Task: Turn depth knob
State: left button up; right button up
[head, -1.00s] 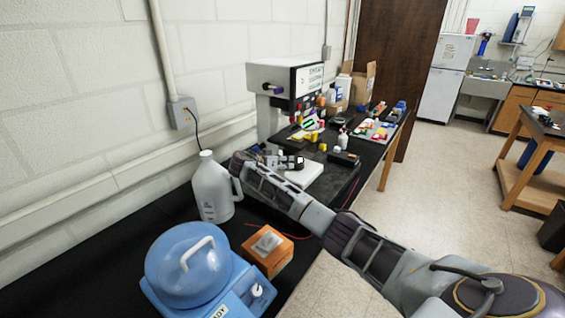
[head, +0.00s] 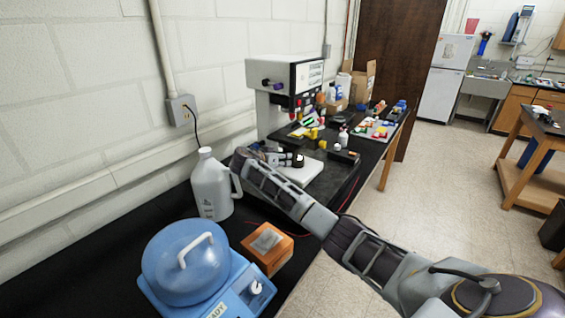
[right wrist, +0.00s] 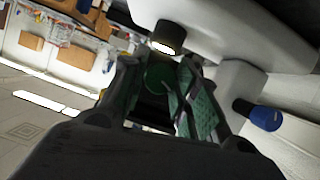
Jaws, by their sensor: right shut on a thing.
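A white bench machine (head: 286,72) with a dark purple side knob (head: 271,84) stands against the wall. Its white base (head: 300,172) sits on the black bench, with a small black knob (head: 298,160) at it. My right gripper (head: 284,158) is at this black knob. In the right wrist view, green-padded fingers (right wrist: 160,85) are shut on a dark round thing. A black cylinder with a bright end (right wrist: 166,38) shows at the fingertips, and a blue knob (right wrist: 258,116) to the right. I cannot tell for sure which one is the depth knob. My left gripper is not in view.
A white jug (head: 212,188), an orange box (head: 267,248) and a blue lidded device (head: 190,262) stand on the near bench. Bottles and small coloured items crowd the bench beyond the machine. The floor to the right is open.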

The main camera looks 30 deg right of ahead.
jog(key=shift+m+t+b, duration=0.5)
jog(key=shift+b, duration=0.5)
jog(key=o, duration=1)
jog(key=shift+a, duration=0.1)
jog(key=v, duration=1.2)
jog(key=shift+r, duration=0.2)
